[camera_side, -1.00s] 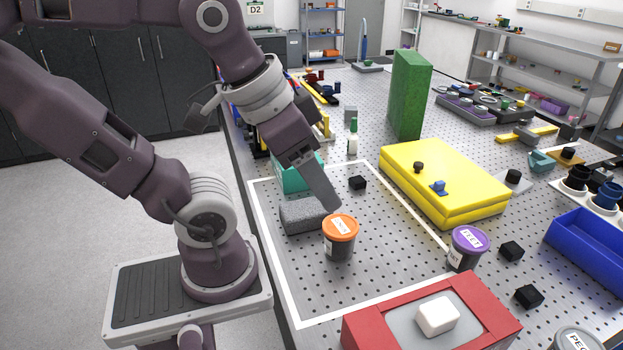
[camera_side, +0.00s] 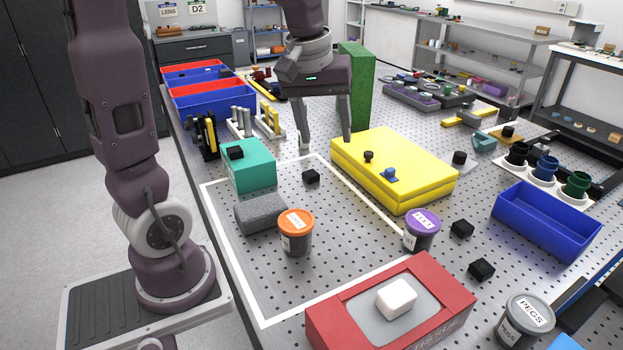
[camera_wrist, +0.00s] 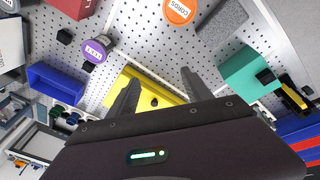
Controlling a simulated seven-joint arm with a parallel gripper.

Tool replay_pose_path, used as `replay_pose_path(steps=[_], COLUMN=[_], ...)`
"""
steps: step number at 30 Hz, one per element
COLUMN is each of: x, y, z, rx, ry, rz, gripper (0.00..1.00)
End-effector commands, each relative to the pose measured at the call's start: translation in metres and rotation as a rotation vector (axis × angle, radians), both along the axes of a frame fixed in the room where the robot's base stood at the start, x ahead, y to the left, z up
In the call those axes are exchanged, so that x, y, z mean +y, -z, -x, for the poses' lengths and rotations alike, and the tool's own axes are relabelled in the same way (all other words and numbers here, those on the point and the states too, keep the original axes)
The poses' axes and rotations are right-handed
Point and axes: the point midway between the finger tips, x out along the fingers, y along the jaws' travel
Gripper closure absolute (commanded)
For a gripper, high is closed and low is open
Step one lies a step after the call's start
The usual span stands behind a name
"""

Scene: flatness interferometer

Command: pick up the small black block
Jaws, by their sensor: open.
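Several small black blocks show in the side view. One (camera_side: 310,176) lies on the perforated table inside the white outline, between the teal box (camera_side: 249,178) and the yellow case (camera_side: 395,180). Another (camera_side: 235,152) sits on the teal box, also seen in the wrist view (camera_wrist: 265,76). Two more, a nearer one (camera_side: 481,269) and a farther one (camera_side: 461,228), lie right of the purple-lidded jar. My gripper (camera_side: 326,142) is open and empty, pointing down behind the block in the outline, apart from it. In the wrist view its fingers (camera_wrist: 160,80) reach over the yellow case.
An orange-lidded jar (camera_side: 296,233) and a grey foam block (camera_side: 260,214) stand in the outline. The purple-lidded jar (camera_side: 422,230) is right, a red tissue box (camera_side: 330,323) in front. A tall green block (camera_side: 356,85) stands behind my gripper. The outline's front part is clear.

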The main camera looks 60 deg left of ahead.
Motion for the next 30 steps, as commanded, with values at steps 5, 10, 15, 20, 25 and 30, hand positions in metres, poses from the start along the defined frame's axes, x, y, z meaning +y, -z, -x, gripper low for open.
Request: replay_pose_path(steps=[5,10,15,20,25,30], x=[0.111,0.167,0.174,0.174,0.174,0.174], y=[0.079,0.133,0.156,0.184,0.209,0.212], z=[-0.056,-0.064,-0.064,-0.065,-0.067,-0.067], rx=[0.130,0.187,0.197,0.199,0.196,0.194], ry=[-0.496,-0.745,-0.784,-0.781,-0.779,-0.778], rz=[0.102,0.141,0.146,0.148,0.146,0.145], gripper=[0.42,0.42,0.42,0.42,0.42,0.42])
